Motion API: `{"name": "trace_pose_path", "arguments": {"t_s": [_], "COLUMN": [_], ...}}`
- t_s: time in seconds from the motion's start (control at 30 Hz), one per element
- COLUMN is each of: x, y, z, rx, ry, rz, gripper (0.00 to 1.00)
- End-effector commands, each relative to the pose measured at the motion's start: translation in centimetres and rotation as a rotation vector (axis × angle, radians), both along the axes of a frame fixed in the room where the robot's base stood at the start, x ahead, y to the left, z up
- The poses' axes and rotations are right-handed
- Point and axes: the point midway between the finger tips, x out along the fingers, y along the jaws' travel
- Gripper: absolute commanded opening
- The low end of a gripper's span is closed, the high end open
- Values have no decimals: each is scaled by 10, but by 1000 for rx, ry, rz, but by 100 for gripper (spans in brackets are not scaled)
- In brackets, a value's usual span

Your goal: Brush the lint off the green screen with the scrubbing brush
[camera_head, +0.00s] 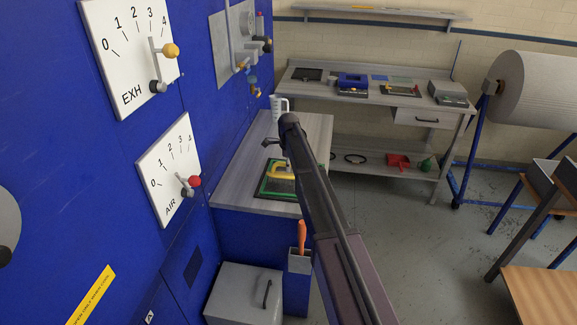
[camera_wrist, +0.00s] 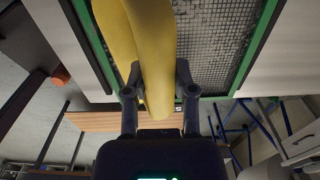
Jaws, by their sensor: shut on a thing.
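The green screen (camera_head: 262,187) lies flat on the grey counter at the middle of the head view. In the wrist view its green frame (camera_wrist: 258,48) surrounds a dark mesh with pale grey speckling; I cannot tell lint from mesh there. The yellow scrubbing brush (camera_head: 281,173) is over the screen, and its yellow body (camera_wrist: 150,40) fills the upper middle of the wrist view. My gripper (camera_wrist: 160,92) is shut on the brush, with one finger on each side. The brush's bristles are hidden, so I cannot tell whether they touch the mesh. My arm hides part of the screen.
A white jug (camera_head: 279,104) stands at the counter's back. A blue machine wall with dials (camera_head: 130,45) borders the left. An orange-handled tool (camera_head: 302,236) stands in a holder below the counter's front. A workbench (camera_head: 345,98) stands behind; open floor is right of the counter.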

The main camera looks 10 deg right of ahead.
Motion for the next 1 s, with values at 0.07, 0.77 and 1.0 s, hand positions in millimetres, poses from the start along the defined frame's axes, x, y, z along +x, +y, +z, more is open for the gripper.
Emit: {"name": "trace_pose_path", "arguments": {"t_s": [0.07,0.77,1.0], "x": [-3,-30,-31], "y": [1,11,11], "z": [0,-2,-2], "rx": [0,0,0], "ry": [0,1,1], "rz": [0,0,0], "gripper": [0,0,0]}}
